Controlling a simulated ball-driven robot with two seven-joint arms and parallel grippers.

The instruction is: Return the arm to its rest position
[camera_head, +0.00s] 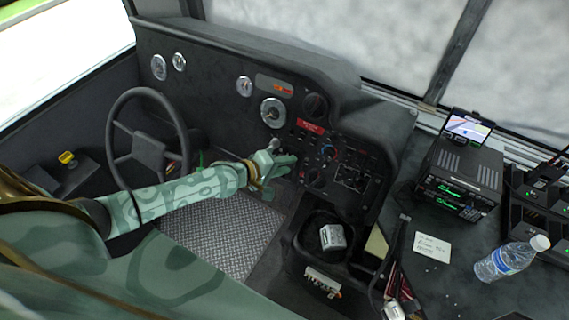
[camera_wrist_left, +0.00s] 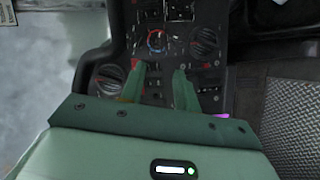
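My left arm, patterned in pale green, reaches from the lower left across the cab in the head view. Its left gripper (camera_head: 290,162) is in front of the dark dashboard control panel (camera_head: 345,152), near the knobs. In the left wrist view, the two green fingers of the left gripper (camera_wrist_left: 160,88) stand apart with a gap between them, and I see nothing held. The panel with its dials and switches (camera_wrist_left: 165,40) lies beyond the fingertips. I cannot tell whether the fingertips touch it. My right gripper is not in view.
A tray with a can (camera_head: 332,237) is below the panel. A radio unit (camera_head: 462,175), a water bottle (camera_head: 510,260) and a note card (camera_head: 432,247) are on the right-hand surface. Treadplate floor (camera_head: 225,235) shows below the arm.

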